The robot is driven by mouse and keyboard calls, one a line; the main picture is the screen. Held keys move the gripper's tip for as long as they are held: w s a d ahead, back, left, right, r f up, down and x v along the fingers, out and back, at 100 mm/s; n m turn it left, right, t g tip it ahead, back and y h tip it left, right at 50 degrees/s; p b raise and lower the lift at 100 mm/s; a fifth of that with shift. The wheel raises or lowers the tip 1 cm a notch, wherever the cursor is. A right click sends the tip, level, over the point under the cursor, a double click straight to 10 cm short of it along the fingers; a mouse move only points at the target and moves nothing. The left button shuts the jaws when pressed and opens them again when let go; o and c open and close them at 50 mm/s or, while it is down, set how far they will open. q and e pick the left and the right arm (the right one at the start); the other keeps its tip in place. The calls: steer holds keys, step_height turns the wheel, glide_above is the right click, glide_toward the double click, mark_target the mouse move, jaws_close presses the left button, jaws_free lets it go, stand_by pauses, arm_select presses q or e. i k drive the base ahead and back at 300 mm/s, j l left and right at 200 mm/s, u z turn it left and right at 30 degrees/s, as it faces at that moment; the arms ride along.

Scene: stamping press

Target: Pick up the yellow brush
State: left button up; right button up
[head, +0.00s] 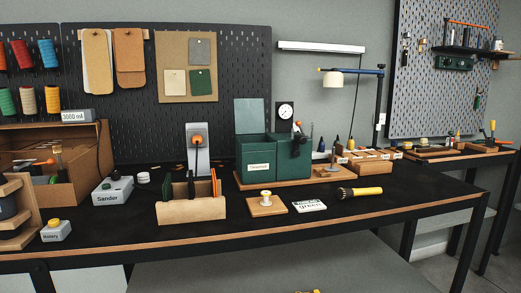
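The yellow brush (365,191) lies on the black work table (262,233) in the head view, right of the middle and not far from the front edge. Its yellow handle points right and its dark bristle end points left. Nothing covers it. Neither of my grippers is in view.
Left of the brush are a white printed card (309,206) and a wooden block with a knob (266,204). A wooden holder (190,210) stands further left. Behind are a small wooden box (374,166), a lamp (334,84) and a green press (256,158). Table right of the brush is clear.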

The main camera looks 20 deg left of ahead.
mark_target(344, 193)
steer(key=i+l+z, duration=0.15)
steer(key=i, duration=0.25)
steer(key=i+l+z, duration=0.15)
steer(key=i+l, duration=0.2)
steer(key=i, duration=0.05)
